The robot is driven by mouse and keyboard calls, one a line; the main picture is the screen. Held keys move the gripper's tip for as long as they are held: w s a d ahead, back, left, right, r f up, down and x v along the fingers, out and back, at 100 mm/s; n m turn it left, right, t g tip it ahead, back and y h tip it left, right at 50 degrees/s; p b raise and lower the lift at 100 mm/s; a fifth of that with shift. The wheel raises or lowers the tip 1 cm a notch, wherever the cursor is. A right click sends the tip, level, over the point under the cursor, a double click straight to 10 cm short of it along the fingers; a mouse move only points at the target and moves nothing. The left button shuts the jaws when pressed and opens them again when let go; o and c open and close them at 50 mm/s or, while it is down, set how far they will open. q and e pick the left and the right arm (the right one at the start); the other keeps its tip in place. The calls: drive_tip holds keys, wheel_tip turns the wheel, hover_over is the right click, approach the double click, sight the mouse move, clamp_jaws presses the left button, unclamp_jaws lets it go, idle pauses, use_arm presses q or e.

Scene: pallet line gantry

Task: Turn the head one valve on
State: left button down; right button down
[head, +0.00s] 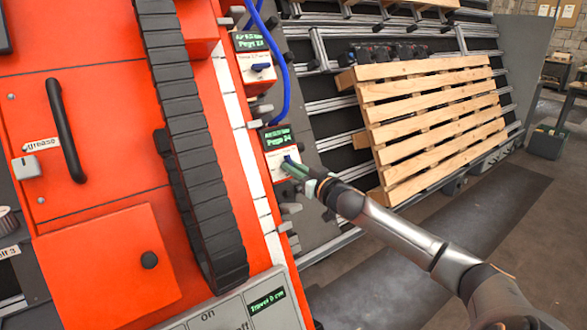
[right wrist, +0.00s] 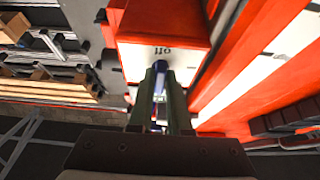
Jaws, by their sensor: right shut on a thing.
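The exact handle angle is partly hidden by the fingers. My left gripper is not in view.
A blue hose (head: 284,85) hangs beside the valve boxes. A black cable chain (head: 186,130) runs down the red machine (head: 105,110). A panel marked on and off (head: 232,314) is at the bottom. A wooden pallet (head: 430,115) leans on the rack; floor to the right is free.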

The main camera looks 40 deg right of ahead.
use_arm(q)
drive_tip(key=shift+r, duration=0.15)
